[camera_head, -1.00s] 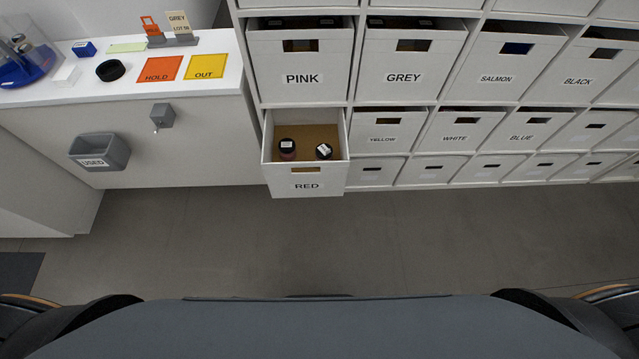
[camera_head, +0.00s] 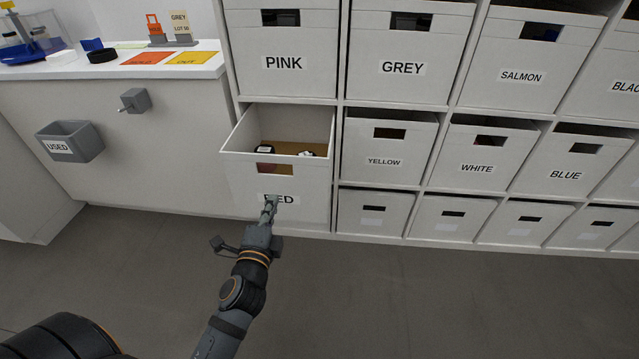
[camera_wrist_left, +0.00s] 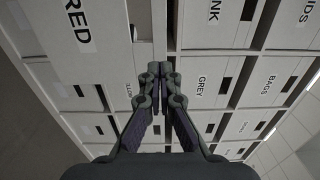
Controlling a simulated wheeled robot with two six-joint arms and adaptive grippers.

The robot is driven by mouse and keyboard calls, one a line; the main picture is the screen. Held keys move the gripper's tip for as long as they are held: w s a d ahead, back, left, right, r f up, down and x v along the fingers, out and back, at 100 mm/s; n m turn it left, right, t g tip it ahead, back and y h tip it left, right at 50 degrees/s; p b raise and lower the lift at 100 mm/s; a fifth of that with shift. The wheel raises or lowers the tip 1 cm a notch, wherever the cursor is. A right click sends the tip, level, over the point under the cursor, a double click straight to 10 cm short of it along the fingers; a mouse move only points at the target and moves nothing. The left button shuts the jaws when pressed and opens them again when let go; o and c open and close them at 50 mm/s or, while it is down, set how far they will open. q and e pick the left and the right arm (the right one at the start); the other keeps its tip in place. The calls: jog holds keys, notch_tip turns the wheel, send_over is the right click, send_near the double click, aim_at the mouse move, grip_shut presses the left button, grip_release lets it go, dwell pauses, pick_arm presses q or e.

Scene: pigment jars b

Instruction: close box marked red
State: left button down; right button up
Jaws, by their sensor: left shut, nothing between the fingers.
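The box marked RED (camera_head: 235,180) is pulled out of the shelf in the head view, its front standing forward of its neighbours. In the left wrist view the shut fingertips (camera_wrist_left: 160,68) show, with the RED box front (camera_wrist_left: 84,22) at upper left. My right gripper is not in view.
Boxes marked PINK (camera_head: 283,80), YELLOW (camera_head: 385,150) and several others sit in the shelf around it. A grey USED bin (camera_head: 75,146) and a grey holder (camera_head: 135,101) are mounted on the counter front at left. The floor (camera_head: 400,300) before the shelf is clear.

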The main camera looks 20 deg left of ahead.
aim_at(286, 160)
pick_arm(q)
jog(key=x, duration=1.3)
jog(key=shift+w, duration=0.4)
jog(key=shift+w+a, duration=0.1)
jog(key=shift+w, duration=0.05)
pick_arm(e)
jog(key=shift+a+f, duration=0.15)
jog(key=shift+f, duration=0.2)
pick_arm(q)
jog(key=shift+w, duration=0.1)
